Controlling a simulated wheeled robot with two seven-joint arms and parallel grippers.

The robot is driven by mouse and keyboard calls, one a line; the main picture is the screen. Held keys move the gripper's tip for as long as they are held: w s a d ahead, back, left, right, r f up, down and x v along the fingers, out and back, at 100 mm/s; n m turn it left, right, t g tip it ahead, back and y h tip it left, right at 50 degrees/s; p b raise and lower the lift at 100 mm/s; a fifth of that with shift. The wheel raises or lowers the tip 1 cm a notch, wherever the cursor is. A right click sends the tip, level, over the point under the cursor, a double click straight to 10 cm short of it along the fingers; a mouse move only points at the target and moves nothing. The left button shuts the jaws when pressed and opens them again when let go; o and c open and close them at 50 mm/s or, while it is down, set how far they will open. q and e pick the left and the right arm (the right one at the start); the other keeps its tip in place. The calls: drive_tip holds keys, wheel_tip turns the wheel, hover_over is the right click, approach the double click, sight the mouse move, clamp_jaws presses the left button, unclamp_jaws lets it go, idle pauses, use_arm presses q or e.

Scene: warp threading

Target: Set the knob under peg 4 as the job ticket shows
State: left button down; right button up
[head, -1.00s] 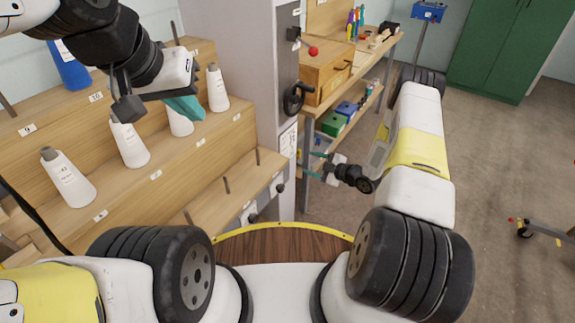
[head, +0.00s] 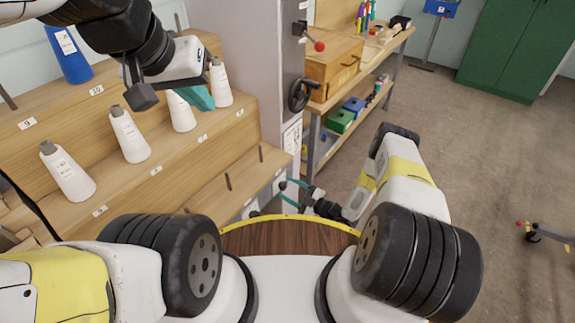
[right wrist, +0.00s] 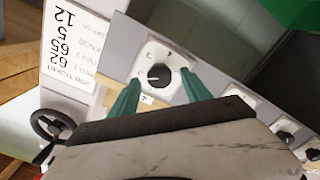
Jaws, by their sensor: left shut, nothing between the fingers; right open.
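A dark round knob (right wrist: 158,75) on a white plate with small letters faces the right wrist camera. My right gripper (right wrist: 161,77) is open, its teal fingers on either side of the knob in the picture; I cannot tell whether they touch it. In the head view my right gripper (head: 284,199) is by the front of the lowest wooden step. The job ticket (right wrist: 75,45) hangs beside the knob, upside down in the wrist view, with several numbers; it also shows in the head view (head: 292,138). My left gripper (head: 198,97) is shut and empty near the cones.
More knobs (right wrist: 285,135) run along the same panel. A black handwheel (right wrist: 47,127) is near the ticket. White cones (head: 129,134) stand on the wooden steps (head: 225,125). A workbench (head: 360,65) with a wooden box stands behind. Floor at the right is mostly clear.

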drive_tip(key=shift+w+a, duration=0.25)
drive_tip(key=shift+a, duration=0.1)
clamp_jaws()
